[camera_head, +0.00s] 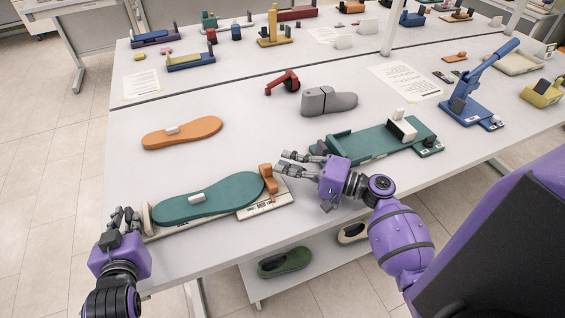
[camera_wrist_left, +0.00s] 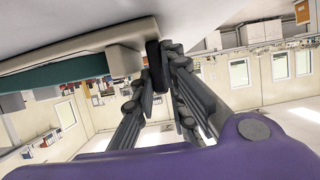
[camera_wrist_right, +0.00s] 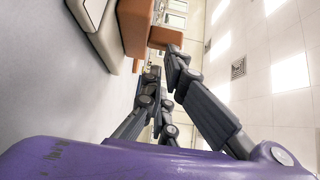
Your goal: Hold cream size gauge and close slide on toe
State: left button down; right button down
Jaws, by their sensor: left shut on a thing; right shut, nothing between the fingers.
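The cream size gauge (camera_head: 263,209) lies on the table near the front edge, with a green insole (camera_head: 195,204) on top of it. Its orange slide (camera_head: 268,179) stands at the right end of the insole, at or very near its tip. My left gripper (camera_head: 124,216) is shut on the gauge's cream end block (camera_wrist_left: 124,62) at the left end. My right gripper (camera_head: 283,163) is shut and empty just right of the orange slide, which also shows in the right wrist view (camera_wrist_right: 134,25). Whether its fingers touch the slide is unclear.
An orange insole (camera_head: 182,132) lies behind the gauge. A green gauge device (camera_head: 375,142) stands to the right, behind my right arm. A grey shoe last (camera_head: 328,101) and a red tool (camera_head: 283,82) lie further back. Shoes sit on a shelf below (camera_head: 285,262).

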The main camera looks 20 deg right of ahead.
pick_arm(q)
jog(key=shift+d, duration=0.1)
pick_arm(e)
jog(key=shift+a, duration=0.3)
jog(key=d, duration=0.4)
jog(key=shift+s+d, duration=0.25)
jog(key=shift+d, duration=0.15)
jog(key=v, duration=0.9)
jog(key=shift+s, duration=0.1)
pick_arm(q)
jog(key=c, duration=1.7)
grip_release()
